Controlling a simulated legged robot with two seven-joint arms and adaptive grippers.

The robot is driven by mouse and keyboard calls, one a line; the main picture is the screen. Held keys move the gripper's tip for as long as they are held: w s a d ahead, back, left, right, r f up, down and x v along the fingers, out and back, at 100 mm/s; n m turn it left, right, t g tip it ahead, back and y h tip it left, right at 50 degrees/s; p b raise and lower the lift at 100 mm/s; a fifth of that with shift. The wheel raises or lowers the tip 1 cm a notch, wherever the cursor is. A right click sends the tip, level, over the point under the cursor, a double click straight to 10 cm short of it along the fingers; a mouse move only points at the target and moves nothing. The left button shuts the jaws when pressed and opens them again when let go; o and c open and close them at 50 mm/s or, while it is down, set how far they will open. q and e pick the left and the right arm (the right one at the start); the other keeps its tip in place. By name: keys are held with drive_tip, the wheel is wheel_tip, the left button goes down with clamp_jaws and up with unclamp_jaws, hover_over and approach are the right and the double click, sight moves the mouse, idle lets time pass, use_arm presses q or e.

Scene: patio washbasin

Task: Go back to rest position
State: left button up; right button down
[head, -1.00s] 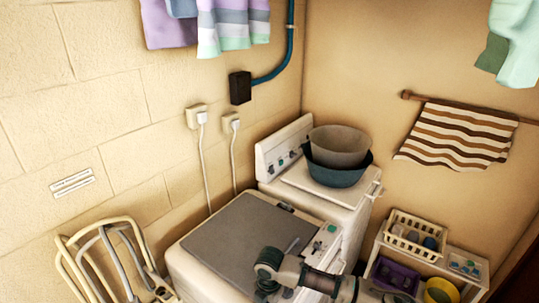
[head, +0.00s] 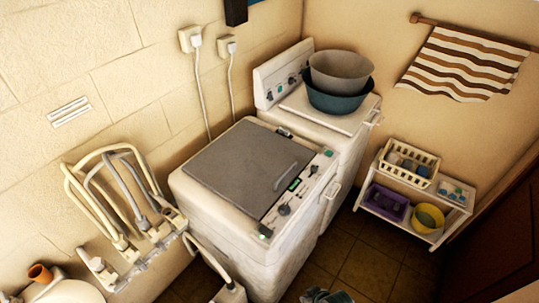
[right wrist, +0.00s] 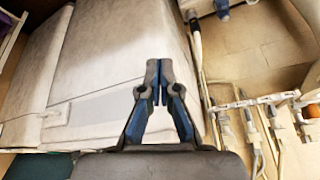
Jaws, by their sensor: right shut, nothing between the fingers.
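My right gripper (right wrist: 159,72) is shut and empty in the right wrist view, with its two blue-grey fingers touching at the tips. The white side of a machine fills the background behind it. In the head view, only a small part of my right gripper (head: 328,297) shows at the bottom edge, in front of the washing machine (head: 290,262) and apart from it. My left gripper is not in view.
The washing machine has a grey lid (head: 235,165), closed. Behind it, a second white machine (head: 335,140) carries stacked basins (head: 340,78). A shelf (head: 420,228) with baskets stands right. Pipes and hoses (head: 110,200) line the left wall. Tiled floor (head: 365,268) is clear between.

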drive_tip(key=s+d+f+m+h, duration=0.1)
drive_tip(key=s+d+m+h, duration=0.25)
drive_tip(key=s+d, duration=0.5)
wheel_tip(320, 180, down, 32)
drive_tip(key=r+g+b, duration=0.1)
drive_tip(key=g+b, duration=0.1)
drive_tip(key=b, duration=0.2)
use_arm(q)
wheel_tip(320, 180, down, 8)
drive_tip(key=b, duration=0.3)
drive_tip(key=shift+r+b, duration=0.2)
drive_tip(key=shift+b, duration=0.15)
use_arm(e)
drive_tip(key=s+d+f, duration=0.2)
drive_tip(key=s+f, duration=0.6)
drive_tip(key=f, duration=0.1)
drive_tip(key=s+d+f, duration=0.1)
drive_tip(key=s+f, duration=0.8)
drive_tip(key=f, duration=0.1)
drive_tip(key=shift+s+d+g, duration=0.2)
drive_tip(key=shift+d+g, duration=0.2)
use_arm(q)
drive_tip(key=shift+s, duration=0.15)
use_arm(e)
drive_tip(key=shift+f, duration=0.1)
